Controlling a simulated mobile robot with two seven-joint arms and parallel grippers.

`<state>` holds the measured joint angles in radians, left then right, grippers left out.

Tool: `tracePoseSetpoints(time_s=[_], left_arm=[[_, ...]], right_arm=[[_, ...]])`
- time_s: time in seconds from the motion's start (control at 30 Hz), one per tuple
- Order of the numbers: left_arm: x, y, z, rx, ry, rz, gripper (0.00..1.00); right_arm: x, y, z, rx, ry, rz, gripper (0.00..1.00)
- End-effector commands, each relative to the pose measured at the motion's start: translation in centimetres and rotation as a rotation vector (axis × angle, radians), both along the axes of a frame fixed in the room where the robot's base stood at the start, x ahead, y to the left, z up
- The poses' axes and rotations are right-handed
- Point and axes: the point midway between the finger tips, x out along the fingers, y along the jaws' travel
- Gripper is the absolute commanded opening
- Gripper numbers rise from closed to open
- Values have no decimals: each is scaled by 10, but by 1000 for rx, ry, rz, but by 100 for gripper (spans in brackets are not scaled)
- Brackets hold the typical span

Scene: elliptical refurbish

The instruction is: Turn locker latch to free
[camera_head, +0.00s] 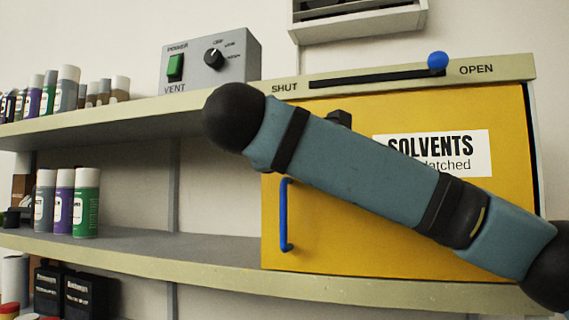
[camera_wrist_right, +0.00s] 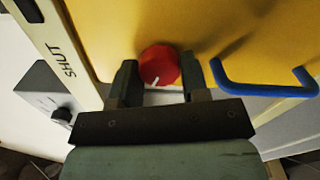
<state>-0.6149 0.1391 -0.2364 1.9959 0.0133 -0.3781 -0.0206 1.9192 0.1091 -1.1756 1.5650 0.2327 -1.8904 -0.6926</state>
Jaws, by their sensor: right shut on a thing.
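In the right wrist view, a round red knob (camera_wrist_right: 160,63), the latch, sits on the yellow locker door (camera_wrist_right: 120,40). A short white mark on it points towards the gripper's palm. My right gripper (camera_wrist_right: 160,72) has a finger on each side of the knob and is shut on it. In the head view my arm hides the knob and most of my right gripper. The yellow door (camera_head: 330,240) is closed, with a blue handle (camera_head: 284,215) and a white SOLVENTS label (camera_head: 440,152). My left gripper is not in view.
A blue-knobbed slider (camera_head: 437,60) stands at the OPEN end of its slot above the door. A grey VENT switch box (camera_head: 210,63) stands on the upper shelf (camera_head: 130,108). Several spray cans (camera_head: 86,202) stand at left. The lower shelf beside the locker is clear.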

Motion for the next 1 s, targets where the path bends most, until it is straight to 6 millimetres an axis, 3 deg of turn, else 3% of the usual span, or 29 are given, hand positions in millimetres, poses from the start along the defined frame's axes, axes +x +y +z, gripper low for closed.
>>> tracePoseSetpoints(time_s=[0.03, 0.3, 1.0], left_arm=[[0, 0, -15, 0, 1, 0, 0], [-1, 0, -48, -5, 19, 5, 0], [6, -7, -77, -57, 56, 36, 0]], right_arm=[[0, 1, -9, 46, -13, 1, 18], [0, 1, -7, 290, -90, 1, 18], [0, 1, -1, 908, -291, 0, 18]])
